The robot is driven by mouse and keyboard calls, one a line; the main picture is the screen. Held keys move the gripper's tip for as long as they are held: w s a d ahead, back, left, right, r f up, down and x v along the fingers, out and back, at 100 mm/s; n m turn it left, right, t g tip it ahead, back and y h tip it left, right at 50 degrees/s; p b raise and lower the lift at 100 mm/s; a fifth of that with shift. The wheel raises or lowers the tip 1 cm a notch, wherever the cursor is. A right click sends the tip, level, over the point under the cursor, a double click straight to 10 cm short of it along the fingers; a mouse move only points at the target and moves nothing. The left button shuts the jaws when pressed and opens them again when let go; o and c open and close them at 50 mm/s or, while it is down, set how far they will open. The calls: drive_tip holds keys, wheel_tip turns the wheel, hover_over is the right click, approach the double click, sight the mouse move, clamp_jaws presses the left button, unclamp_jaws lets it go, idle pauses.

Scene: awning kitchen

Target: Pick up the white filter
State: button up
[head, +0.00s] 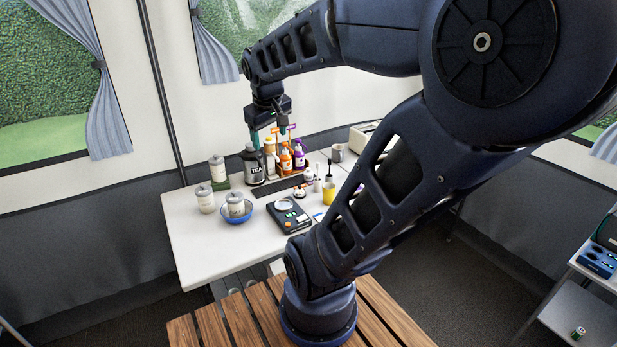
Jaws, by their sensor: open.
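A small white round piece (284,205) lies on a black scale (292,221) with green digits, near the middle of the white table; it may be the white filter, but it is too small to be sure. My gripper (270,137) points down with teal fingertips apart, open and with nothing seen between them. It is over the back of the table, near the dark tea canister and the bottles, and apart from the white piece. My arm crosses the right side of the view and hides part of the table.
A dark tea canister (253,166) and sauce bottles (285,160) stand at the back. Pale jars (205,200) and a blue bowl (236,218) holding a jar are at left. A yellow cup (329,193) is right of the scale. The table's front left (205,255) is clear.

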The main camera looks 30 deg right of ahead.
drive_tip(key=w+d+f+n+g+h, duration=0.15)
drive_tip(key=w+d+n, duration=0.5)
drive_tip(key=w, duration=0.65)
drive_tip(key=n, duration=1.5)
hover_over(308, 169)
drive_tip(key=a, duration=0.2)
wheel_tip(308, 169, down, 26)
drive_tip(key=shift+g+h, duration=0.35)
drive_tip(key=shift+h, duration=0.1)
drive_tip(key=f, duration=0.9)
drive_tip(key=shift+s+d+f, duration=0.2)
drive_tip(key=shift+s, duration=0.15)
drive_tip(key=shift+x, duration=3.15)
drive_tip(key=c, duration=1.1)
